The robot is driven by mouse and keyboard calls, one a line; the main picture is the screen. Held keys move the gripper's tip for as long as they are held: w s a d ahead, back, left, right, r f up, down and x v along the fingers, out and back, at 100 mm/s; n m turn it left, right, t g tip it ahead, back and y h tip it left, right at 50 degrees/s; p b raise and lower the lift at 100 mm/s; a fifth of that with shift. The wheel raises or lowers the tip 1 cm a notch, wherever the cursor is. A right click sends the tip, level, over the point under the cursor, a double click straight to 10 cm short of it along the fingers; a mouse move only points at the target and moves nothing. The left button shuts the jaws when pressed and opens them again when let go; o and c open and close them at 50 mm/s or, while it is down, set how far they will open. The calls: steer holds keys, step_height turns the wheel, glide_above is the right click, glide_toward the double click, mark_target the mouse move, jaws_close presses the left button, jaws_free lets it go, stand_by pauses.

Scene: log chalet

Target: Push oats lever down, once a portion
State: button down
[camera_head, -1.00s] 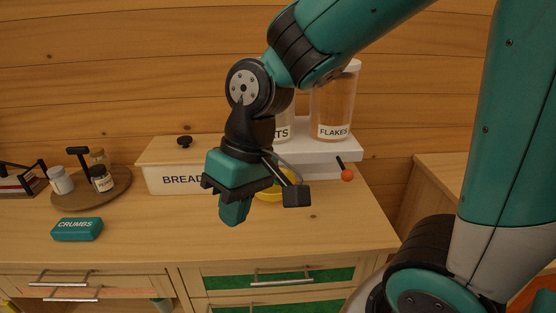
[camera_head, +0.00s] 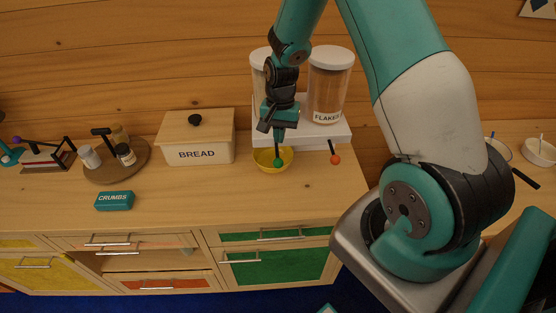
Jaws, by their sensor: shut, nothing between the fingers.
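The oats dispenser (camera_head: 259,62) is a clear canister with a white lid at the back, mostly hidden behind my arm, its label covered. A lever with a green knob (camera_head: 278,162) hangs in front of it, over the yellow bowl (camera_head: 262,165). My gripper (camera_head: 279,138) is shut and empty, pointing down just above the green knob; I cannot tell whether it touches the lever. The flakes dispenser (camera_head: 329,85) stands to the right, and its lever with an orange knob (camera_head: 335,159) points downward and forward.
Both dispensers stand on a white base (camera_head: 318,135). A bread box (camera_head: 198,140) stands to the left. A teal crumbs box (camera_head: 114,201) and a round wooden tray (camera_head: 139,163) with jars are farther left. The counter in front of the bowl is clear.

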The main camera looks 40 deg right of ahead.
mark_target(279, 158)
steer(key=shift+s+a+f+b, duration=0.15)
steer(key=shift+f+b, duration=1.15)
steer(key=shift+f, duration=0.45)
steer(key=shift+s+a+f+b, duration=0.1)
steer(key=shift+a+f+b, duration=0.05)
steer(key=shift+f+b, duration=1.4)
steer(key=shift+f, duration=0.15)
steer(key=shift+f, duration=0.1)
